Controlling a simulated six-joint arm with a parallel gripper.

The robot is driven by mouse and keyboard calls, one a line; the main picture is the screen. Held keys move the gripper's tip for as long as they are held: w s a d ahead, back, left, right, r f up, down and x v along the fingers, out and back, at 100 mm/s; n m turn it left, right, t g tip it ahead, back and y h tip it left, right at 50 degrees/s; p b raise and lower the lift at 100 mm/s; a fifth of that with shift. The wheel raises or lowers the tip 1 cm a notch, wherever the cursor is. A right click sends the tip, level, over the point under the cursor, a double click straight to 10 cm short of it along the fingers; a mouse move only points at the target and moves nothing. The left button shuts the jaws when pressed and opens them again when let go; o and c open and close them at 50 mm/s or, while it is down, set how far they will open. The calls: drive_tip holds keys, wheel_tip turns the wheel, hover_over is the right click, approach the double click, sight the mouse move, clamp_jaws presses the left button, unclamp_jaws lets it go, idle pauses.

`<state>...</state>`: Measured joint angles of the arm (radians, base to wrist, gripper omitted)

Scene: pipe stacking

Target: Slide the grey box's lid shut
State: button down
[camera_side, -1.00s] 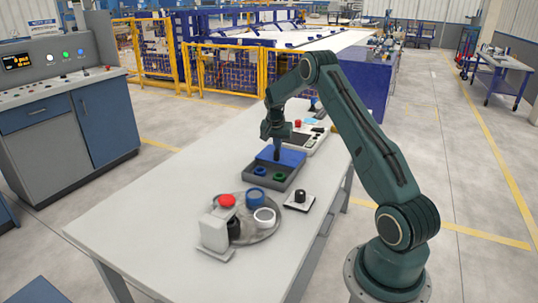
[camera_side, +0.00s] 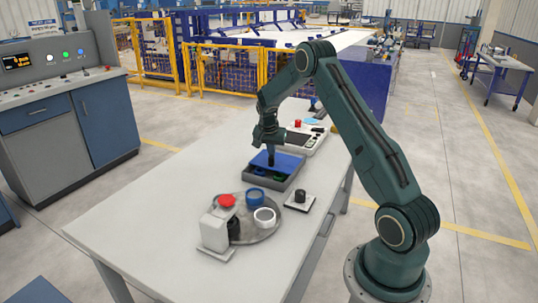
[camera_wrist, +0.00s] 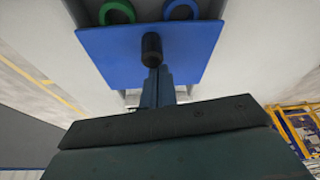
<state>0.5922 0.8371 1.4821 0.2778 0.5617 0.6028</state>
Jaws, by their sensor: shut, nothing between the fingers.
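The grey box (camera_side: 288,179) sits on the table with its blue lid (camera_side: 288,161) covering the far part of its opening. The lid also shows in the wrist view (camera_wrist: 105,47), with a black knob (camera_wrist: 151,47) standing on it. Beyond the lid's edge, a green ring (camera_wrist: 117,12) and a blue ring (camera_wrist: 181,9) show inside the still open part of the box. My gripper (camera_side: 271,163) points down at the lid, shut and empty. In the wrist view its fingertips (camera_wrist: 155,76) are right behind the knob, seemingly against it; exact contact is unclear.
A black-knobbed block (camera_side: 300,199) is right of the box. A panel (camera_side: 307,138) stands behind. The table's left is clear.

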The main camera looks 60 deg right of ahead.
drive_tip(key=a, duration=0.6)
drive_tip(key=shift+a, duration=0.2)
drive_tip(key=shift+a+f, duration=0.1)
drive_tip(key=shift+f, duration=0.05)
drive_tip(key=shift+d, duration=0.45)
drive_tip(key=d, duration=0.3)
drive_tip(key=shift+w+d, duration=0.3)
drive_tip(key=shift+w, duration=0.05)
drive_tip(key=v, duration=1)
drive_tip(key=shift+r, duration=0.25)
drive_tip(key=shift+r, duration=0.1)
